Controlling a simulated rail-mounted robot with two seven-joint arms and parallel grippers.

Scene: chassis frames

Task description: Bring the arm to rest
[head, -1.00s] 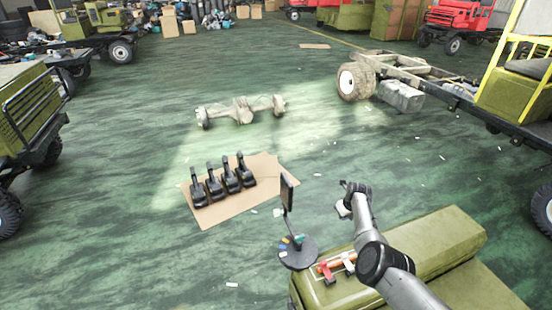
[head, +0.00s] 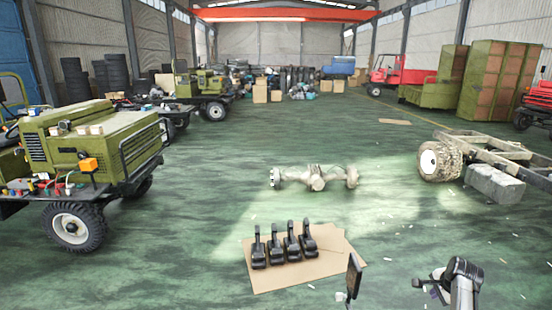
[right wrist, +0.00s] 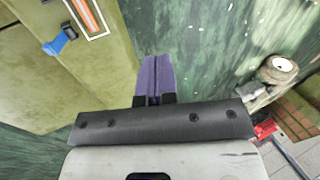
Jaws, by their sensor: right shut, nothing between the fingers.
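My right arm (head: 464,280) comes in at the bottom right of the head view. Its gripper (head: 432,288) is small there and points left, over the green floor. In the right wrist view, the purple fingers (right wrist: 155,78) are together with nothing between them. They hang clear of the olive box (right wrist: 65,80) at the left of that view. My left arm and gripper are not in view.
A dark upright panel (head: 354,275) stands left of my right gripper. Black pedal-like parts (head: 284,245) stand on a cardboard sheet (head: 325,262). An axle (head: 315,177) lies beyond. An olive vehicle (head: 85,150) is at left, a bare chassis (head: 490,150) at right.

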